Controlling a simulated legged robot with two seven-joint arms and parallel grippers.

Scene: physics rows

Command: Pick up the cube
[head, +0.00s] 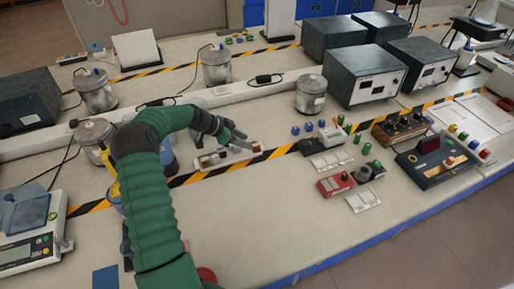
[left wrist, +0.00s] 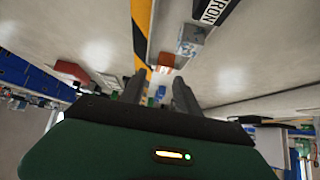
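My left arm reaches in from the lower left of the head view. Its gripper (head: 236,137) is just above a narrow white strip (head: 212,161) with small dark and reddish pieces on it. In the left wrist view the two fingers (left wrist: 156,92) stand apart with nothing held between them. Past the fingertips are a small orange-brown block (left wrist: 166,60) and a grey block (left wrist: 192,36). I cannot tell for certain which piece is the cube; the gripper partly hides the strip. My right gripper is not in view.
Metal canisters (head: 310,97) stand on the bench near the arm. Small coloured terminals and a red module (head: 336,184) lie to the right. Dark instrument boxes (head: 362,76) stand farther back. A scale (head: 32,238) is at lower left. The front bench surface (head: 260,220) is clear.

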